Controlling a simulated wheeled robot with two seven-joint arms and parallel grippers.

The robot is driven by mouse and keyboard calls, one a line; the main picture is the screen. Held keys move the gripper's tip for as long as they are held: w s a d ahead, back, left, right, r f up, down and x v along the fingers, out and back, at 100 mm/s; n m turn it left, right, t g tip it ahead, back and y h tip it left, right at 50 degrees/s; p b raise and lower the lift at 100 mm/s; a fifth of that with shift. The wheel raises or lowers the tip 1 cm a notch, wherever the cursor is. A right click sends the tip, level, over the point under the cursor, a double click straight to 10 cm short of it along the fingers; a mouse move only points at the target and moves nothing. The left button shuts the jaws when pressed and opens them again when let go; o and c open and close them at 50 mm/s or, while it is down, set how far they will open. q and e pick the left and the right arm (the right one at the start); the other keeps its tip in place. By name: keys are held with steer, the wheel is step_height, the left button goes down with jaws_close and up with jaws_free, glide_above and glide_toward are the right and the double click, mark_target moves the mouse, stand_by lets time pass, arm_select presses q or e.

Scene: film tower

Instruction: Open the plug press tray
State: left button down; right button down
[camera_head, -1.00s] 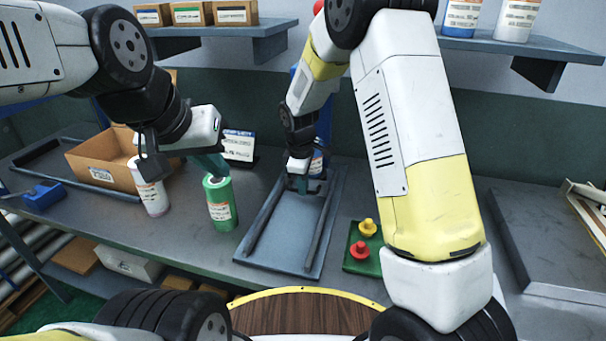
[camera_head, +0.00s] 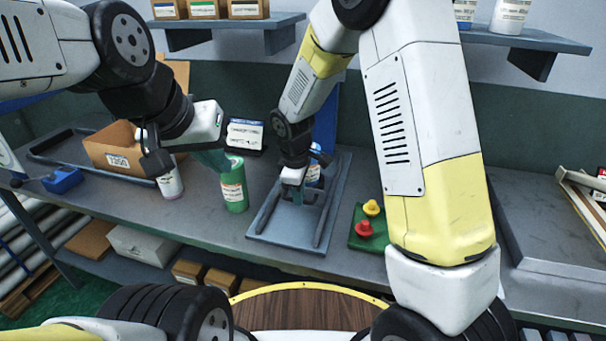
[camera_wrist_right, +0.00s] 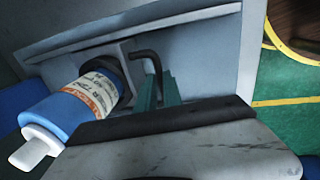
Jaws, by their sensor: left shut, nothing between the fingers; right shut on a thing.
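The plug press (camera_head: 262,225) is a blue-grey base plate with two dark rails on the bench. A small carriage, the tray (camera_wrist_right: 128,62), sits between the rails with a white-labelled, blue-ended bottle (camera_head: 314,172) in it. The bottle also shows in the right wrist view (camera_wrist_right: 88,102). My right gripper (camera_head: 297,196) is at the tray, over the plate. In the right wrist view its teal fingers (camera_wrist_right: 160,92) are shut at the dark bent handle (camera_wrist_right: 148,58); the exact grip is partly hidden. My left gripper (camera_head: 218,164) is shut and empty, beside the green bottle (camera_head: 234,188).
A red and a yellow button (camera_head: 371,207) sit on a green panel right of the press. A white bottle (camera_head: 171,184) and an open cardboard box (camera_head: 112,156) stand left. Shelves hang above. The bench right of my right arm has a dark flat tray (camera_head: 548,225).

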steer(key=s, duration=0.2)
steer(key=s+a, duration=0.1)
steer(key=s, duration=0.2)
steer(key=s+a, duration=0.1)
steer(key=s, duration=0.2)
steer(key=shift+s+a, duration=0.2)
steer(key=shift+s, duration=0.05)
steer(key=c, duration=1.5)
jaws_free()
steer(key=r, duration=0.2)
steer(key=s+r, duration=0.1)
steer(key=r, duration=0.4)
steer(key=shift+s+a+r, duration=0.15)
steer(key=shift+r, duration=0.2)
steer(key=s+d+r+m+t+y, duration=0.1)
steer(key=s+d+r+m, duration=0.2)
steer(key=d+r+m, duration=0.1)
steer(key=s+d+r+m+t+y, duration=0.1)
steer(key=s+d+r+m, duration=0.3)
steer(key=d, duration=0.4)
steer(key=s+d+r+m+t, duration=0.2)
steer(key=s+d+r+m, duration=0.1)
steer(key=d+r+m, duration=0.3)
steer(key=shift+s+d+r+y, duration=0.1)
steer(key=shift+s+r+y, duration=0.1)
steer(key=shift+r, duration=0.35)
steer(key=shift+s+d+r+y, duration=0.1)
steer(key=shift+s+r+y, duration=0.1)
steer(key=shift+r, duration=0.35)
